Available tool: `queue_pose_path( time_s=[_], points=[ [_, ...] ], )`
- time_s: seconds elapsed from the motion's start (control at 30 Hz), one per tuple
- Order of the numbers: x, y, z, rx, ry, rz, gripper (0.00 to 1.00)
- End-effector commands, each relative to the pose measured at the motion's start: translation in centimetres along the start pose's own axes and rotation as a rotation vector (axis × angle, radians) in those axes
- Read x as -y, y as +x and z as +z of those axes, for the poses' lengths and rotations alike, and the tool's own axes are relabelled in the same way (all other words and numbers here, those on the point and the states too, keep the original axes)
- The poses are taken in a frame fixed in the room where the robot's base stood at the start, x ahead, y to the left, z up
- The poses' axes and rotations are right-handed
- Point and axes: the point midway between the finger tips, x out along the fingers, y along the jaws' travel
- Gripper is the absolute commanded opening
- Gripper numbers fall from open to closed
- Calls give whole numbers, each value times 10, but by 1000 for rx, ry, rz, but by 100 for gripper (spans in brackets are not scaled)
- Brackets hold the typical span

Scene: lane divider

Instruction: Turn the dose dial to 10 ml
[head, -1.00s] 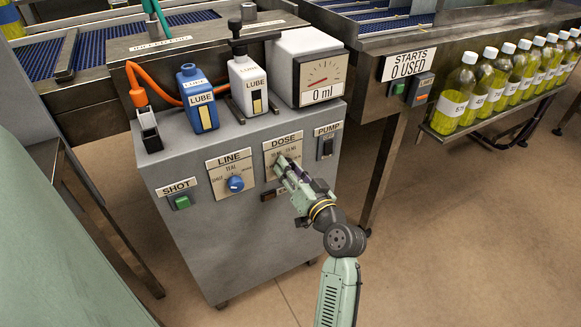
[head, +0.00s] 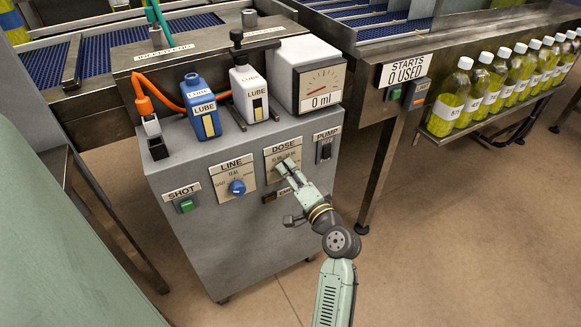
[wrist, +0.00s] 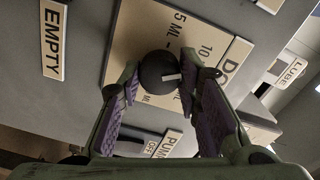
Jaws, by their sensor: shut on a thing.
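The dose dial is a dark round knob (wrist: 158,72) with a white pointer mark, on the tan DOSE plate (wrist: 130,40) in the wrist view. The mark points right in that view, towards my right finger. The labels 5 ML and 10 show above the knob; whether the mark lines up with one, I cannot tell. My gripper (wrist: 158,88) has one finger on each side of the knob and is shut on it. In the head view my gripper (head: 284,168) reaches the DOSE plate (head: 272,155) and hides the dial.
The gauge (head: 320,85) reads 0 ml. The LINE dial (head: 237,187), SHOT button (head: 186,205) and PUMP switch (head: 325,150) share the panel. Lube bottles (head: 202,105) stand on the cabinet top. The floor right of the cabinet is clear.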

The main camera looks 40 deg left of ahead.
Motion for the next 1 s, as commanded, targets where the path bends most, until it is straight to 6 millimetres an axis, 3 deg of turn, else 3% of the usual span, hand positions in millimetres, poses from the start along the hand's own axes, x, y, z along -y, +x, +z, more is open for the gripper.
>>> queue_pose_path(
  time_s=[0.57,0.6,0.87,1.0],
  points=[
    [0,0,0,0,34,0,3],
    [0,0,0,0,34,0,32],
    [0,0,0,0,33,0,49],
    [0,0,0,0,33,0,51]
  ],
)
